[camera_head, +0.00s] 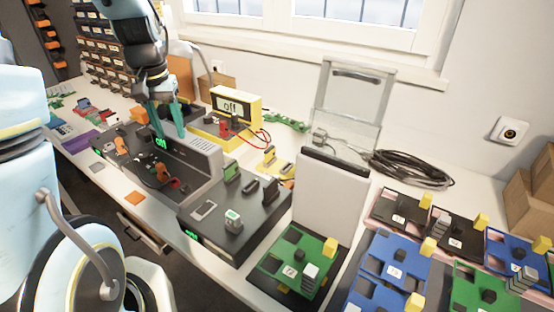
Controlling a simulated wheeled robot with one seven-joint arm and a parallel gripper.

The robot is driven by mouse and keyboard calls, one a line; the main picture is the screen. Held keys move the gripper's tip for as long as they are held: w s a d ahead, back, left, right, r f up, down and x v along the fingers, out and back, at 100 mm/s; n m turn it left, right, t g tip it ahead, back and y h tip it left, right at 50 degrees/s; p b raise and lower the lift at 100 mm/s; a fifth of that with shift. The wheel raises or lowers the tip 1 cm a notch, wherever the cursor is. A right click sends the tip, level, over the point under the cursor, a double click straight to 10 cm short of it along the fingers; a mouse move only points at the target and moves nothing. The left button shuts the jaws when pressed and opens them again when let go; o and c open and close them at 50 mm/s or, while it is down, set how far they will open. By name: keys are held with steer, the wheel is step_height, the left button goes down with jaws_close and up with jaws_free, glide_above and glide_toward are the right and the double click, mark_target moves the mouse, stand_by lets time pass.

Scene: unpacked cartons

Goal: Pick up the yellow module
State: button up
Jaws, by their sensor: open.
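Several small yellow blocks sit at the corners of circuit-like boards: one on the green board (268,264) in front of the grey panel, where the yellow block (330,247) stands at the right corner. Others show on the boards at the right, such as a yellow block (428,246) on a blue board (372,268). I cannot tell which yellow piece is the module. My gripper (169,137) has two teal fingers, spread apart with nothing seen between them. It points down over the dark units at the left, well away from the yellow blocks.
A yellow-cased unit (254,104) reading "off" stands behind the gripper. A black tester (254,217), an upright grey panel (325,188) and a cable coil (408,167) crowd the white table. Cartons (530,198) stand at the right edge.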

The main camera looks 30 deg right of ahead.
steer(key=w+d+f+m+b, duration=0.1)
steer(key=d+m, duration=0.1)
steer(key=d, duration=0.5)
steer(key=w+d+f+m, duration=0.1)
steer(key=w+d+f, duration=0.1)
steer(key=d, duration=0.4)
steer(key=m, duration=0.4)
glide_toward(270, 147)
steer(key=shift+w+d+f+g+b, duration=0.1)
steer(key=shift+w+d+g+b, duration=0.25)
steer(key=shift+w, duration=0.25)
step_height(270, 147, down, 4)
steer(key=shift+s+d+f+p, duration=0.1)
steer(key=shift+d+f+p, duration=0.1)
steer(key=shift+p, duration=0.25)
steer(key=f, duration=0.1)
steer(key=f+p, duration=0.1)
steer(key=f, duration=0.1)
steer(key=a+f+p, duration=0.1)
steer(key=f, duration=0.1)
steer(key=shift+s+f, duration=0.15)
steer(key=shift+s, duration=0.15)
steer(key=shift+f, duration=0.4)
jaws_close()
